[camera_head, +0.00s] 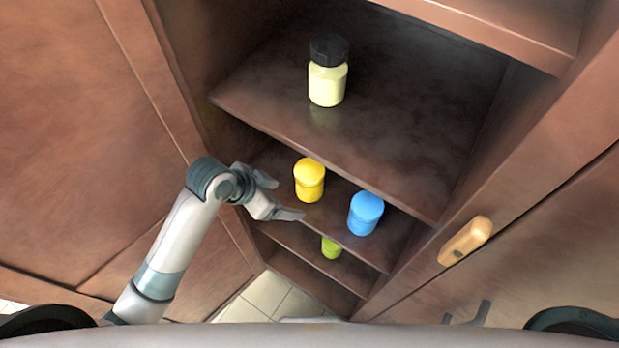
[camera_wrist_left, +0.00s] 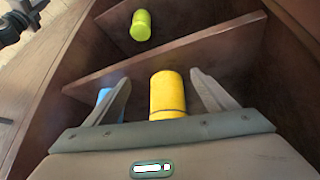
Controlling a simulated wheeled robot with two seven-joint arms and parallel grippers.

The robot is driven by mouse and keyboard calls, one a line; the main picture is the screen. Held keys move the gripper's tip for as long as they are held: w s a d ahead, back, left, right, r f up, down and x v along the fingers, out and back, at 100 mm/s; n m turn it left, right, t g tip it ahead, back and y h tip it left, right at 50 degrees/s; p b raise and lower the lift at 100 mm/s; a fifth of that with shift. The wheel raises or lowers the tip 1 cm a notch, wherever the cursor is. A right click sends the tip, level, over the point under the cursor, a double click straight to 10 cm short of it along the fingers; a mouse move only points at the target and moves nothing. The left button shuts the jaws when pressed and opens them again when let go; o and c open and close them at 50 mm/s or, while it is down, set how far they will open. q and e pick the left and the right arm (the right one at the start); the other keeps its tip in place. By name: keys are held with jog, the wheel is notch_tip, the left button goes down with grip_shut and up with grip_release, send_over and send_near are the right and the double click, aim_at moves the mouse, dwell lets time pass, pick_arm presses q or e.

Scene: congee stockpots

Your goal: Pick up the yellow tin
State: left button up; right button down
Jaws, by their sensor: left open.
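The yellow tin (camera_head: 309,181) stands on a middle shelf of the wooden cabinet in the head view, to the left of a blue tin. My left gripper (camera_head: 284,198) is open just left of the yellow tin. In the left wrist view the yellow tin (camera_wrist_left: 168,95) shows between the two spread fingers of my left gripper (camera_wrist_left: 160,97), closer to the right finger. Its far end in that view is clear, and its near end is partly hidden by the gripper body.
The blue tin (camera_head: 365,213) stands right of the yellow one on the same shelf. A jar with a black lid (camera_head: 328,84) stands on the shelf above. A green tin (camera_head: 331,248) is on the shelf below. A wooden handle (camera_head: 466,240) juts from the right door.

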aim_at(297, 174)
pick_arm(q)
jog(key=shift+w+d+r+m+g+h, duration=0.15)
jog(key=shift+w+d+r+m, duration=0.35)
jog(key=shift+w+r, duration=0.3)
jog(key=shift+w+d+r+m+g+h, duration=0.1)
jog(key=shift+w+d+r+m+g, duration=0.2)
jog(key=shift+w+r+m, duration=0.5)
jog(key=shift+w+d+r+m+g+h, duration=0.15)
jog(key=shift+w+d+r+m, duration=0.3)
jog(key=shift+r, duration=0.6)
jog(key=shift+d+f, duration=0.1)
jog(key=shift+x, duration=1.1)
